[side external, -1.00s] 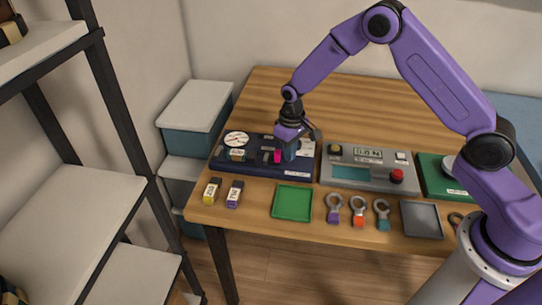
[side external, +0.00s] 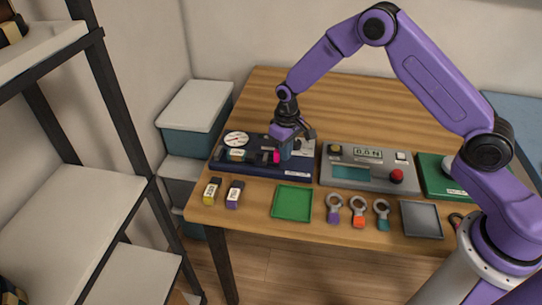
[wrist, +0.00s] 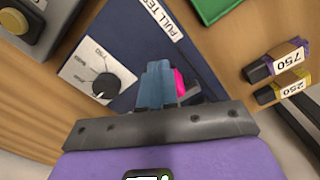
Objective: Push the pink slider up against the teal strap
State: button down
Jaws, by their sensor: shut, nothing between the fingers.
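The pink slider (side external: 276,157) stands on the dark blue base labelled PULL TEST (side external: 222,165). It also shows as a pink edge in the wrist view (wrist: 180,83). My gripper (side external: 285,155) is low over the base with its blue fingers shut and empty. The fingers are immediately right of the slider in the side view; they look close or touching, but I cannot tell contact. In the wrist view the fingers (wrist: 160,85) cover part of the slider. A small greenish-teal patch (side external: 237,155) lies left of the slider; I cannot tell whether it is the teal strap.
A white round dial (side external: 236,138) sits at the base's back left. A grey unit with a red button (side external: 397,176) stands to the right. In front are two labelled blocks (side external: 234,194), a green tray (side external: 293,188) and several ring-ended tools (side external: 358,205).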

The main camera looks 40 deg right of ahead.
jog(key=shift+w+a, duration=0.3)
jog(key=shift+a, duration=0.05)
jog(key=shift+w+a, duration=0.85)
jog(key=shift+w, duration=0.05)
jog(key=shift+w+a, duration=0.4)
jog(key=shift+a, duration=0.05)
jog(key=shift+d, duration=0.1)
jog(key=shift+s+d, duration=0.35)
jog(key=shift+s, duration=0.1)
notch_tip(320, 180, up, 11)
dwell(0.9)
jog(key=shift+s, duration=0.1)
